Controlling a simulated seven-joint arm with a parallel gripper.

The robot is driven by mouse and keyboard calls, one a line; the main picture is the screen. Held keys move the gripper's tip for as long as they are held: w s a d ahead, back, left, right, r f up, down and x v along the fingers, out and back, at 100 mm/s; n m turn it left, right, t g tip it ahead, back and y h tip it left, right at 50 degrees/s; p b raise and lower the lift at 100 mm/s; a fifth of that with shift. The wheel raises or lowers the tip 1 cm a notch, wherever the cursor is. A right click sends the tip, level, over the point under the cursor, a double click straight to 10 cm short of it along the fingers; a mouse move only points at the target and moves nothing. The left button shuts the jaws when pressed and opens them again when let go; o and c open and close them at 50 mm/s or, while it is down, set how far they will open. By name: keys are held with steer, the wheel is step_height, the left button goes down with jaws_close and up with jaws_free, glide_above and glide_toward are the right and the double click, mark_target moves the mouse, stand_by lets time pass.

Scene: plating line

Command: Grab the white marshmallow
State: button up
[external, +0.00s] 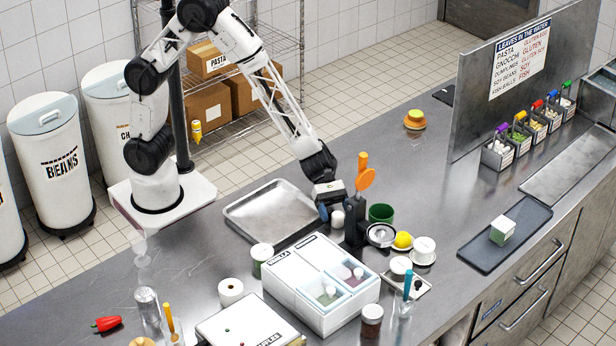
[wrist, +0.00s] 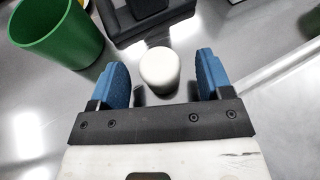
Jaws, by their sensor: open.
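The white marshmallow (wrist: 160,70) is a short, rounded white cylinder standing on the steel counter. In the wrist view it sits between the two blue fingers of my gripper (wrist: 162,78), with a gap on each side, a little nearer the left finger. In the external view the marshmallow (external: 337,219) shows just below my gripper (external: 325,208), beside the black holder. My gripper is open and empty, low over the counter.
A black utensil holder (external: 355,222) with orange tools stands right beside the marshmallow. A green cup (external: 381,213) is close by. A steel tray (external: 268,212) lies to the left. A white divided box (external: 320,284) stands in front. The counter behind is mostly clear.

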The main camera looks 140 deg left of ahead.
stand_by(0.5)
steer(key=c, duration=0.7)
